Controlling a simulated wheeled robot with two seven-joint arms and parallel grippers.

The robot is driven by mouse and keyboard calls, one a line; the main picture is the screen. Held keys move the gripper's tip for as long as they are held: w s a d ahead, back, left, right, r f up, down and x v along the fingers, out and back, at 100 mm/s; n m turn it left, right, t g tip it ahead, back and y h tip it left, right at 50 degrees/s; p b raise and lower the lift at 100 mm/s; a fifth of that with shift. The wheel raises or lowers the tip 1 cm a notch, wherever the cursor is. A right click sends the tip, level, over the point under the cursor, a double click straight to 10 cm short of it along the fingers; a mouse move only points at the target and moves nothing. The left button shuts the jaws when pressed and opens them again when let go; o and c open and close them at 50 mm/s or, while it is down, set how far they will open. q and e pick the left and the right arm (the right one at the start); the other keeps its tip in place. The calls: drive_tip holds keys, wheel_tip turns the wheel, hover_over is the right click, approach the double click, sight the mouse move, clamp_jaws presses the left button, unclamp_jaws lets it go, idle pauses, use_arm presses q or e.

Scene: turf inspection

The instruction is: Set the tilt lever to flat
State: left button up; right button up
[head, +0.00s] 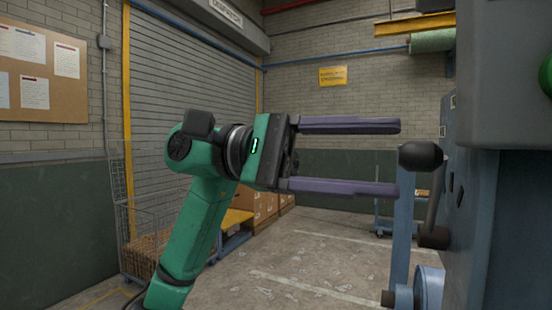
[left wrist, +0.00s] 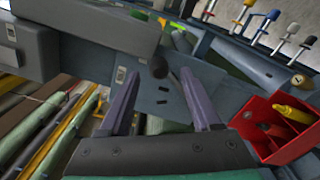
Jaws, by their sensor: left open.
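The lever, which I take for the tilt lever, has a black round knob (head: 421,156) on a dark shaft that runs down to a pivot (head: 434,237) on the side of the blue-grey machine. It stands nearly upright. My left gripper (head: 399,158) is open, its two purple fingers pointing right, one above the other. The knob is just beyond the fingertips, level with the gap. No flat mark is readable. My right gripper is not in view.
The machine body (head: 515,210) fills the right side. In the left wrist view, several colour-knobbed levers (left wrist: 266,22) stand at upper right and a red bin (left wrist: 262,140) with a yellow item lies at right. A wire cage (head: 140,220) and open floor (head: 310,265) lie behind.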

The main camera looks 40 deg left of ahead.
use_arm(q)
drive_tip(key=s+a+b, duration=0.1)
drive_tip(key=s+a, duration=0.1)
drive_tip(key=a, duration=0.9)
drive_tip(key=shift+s+a, duration=0.25)
drive_tip(key=shift+a, duration=0.1)
